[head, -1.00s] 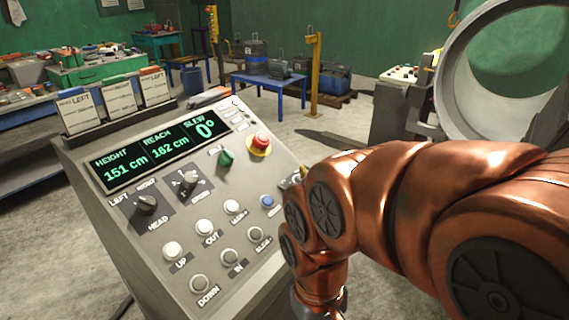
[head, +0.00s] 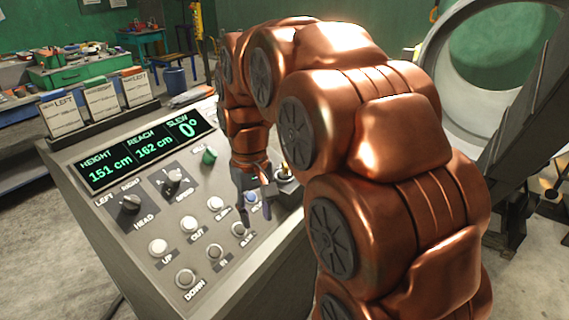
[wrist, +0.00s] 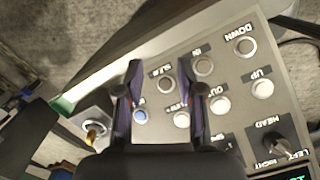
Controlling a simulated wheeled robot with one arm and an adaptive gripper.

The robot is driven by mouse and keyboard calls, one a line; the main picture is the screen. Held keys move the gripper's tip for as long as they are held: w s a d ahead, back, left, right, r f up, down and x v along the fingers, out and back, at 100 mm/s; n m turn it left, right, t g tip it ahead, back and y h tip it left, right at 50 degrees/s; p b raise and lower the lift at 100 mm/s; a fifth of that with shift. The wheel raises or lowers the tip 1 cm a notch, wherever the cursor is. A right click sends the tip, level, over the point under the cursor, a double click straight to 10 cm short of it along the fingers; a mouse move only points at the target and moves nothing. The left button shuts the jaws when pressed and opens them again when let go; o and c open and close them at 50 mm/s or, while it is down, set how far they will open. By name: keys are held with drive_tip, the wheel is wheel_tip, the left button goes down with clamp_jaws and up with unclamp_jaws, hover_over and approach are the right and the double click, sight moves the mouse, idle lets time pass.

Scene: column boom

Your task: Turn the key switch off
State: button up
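The key switch (head: 284,173) is near the right edge of the sloped control panel (head: 130,235), partly beside my arm. In the wrist view its brass-coloured key (wrist: 94,133) stands out of a round metal base at the lower left. I cannot tell which position the key is turned to. My gripper (head: 254,205) is over the right part of the panel, left of the key switch in the head view. In the wrist view my gripper (wrist: 159,68) has its two dark fingers apart with nothing between them, and the key is outside them.
Several round push buttons surround the fingers, including a blue one (head: 251,197). The display (head: 140,150) reads height 151 cm, reach 162 cm, slew 0°. My arm hides the panel's upper right.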

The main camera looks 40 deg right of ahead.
drive_tip(key=w+d+r+m+p, duration=0.1)
drive_tip(key=w+d+r, duration=0.1)
drive_tip(key=w+d, duration=0.9)
drive_tip(key=m+t+p, duration=0.1)
drive_tip(key=m, duration=0.1)
hover_over(285, 164)
drive_tip(key=shift+w+f, duration=0.1)
drive_tip(key=shift+f, duration=0.85)
drive_tip(key=shift+f+p, duration=1.15)
drive_tip(key=shift+f, duration=2.65)
clamp_jaws()
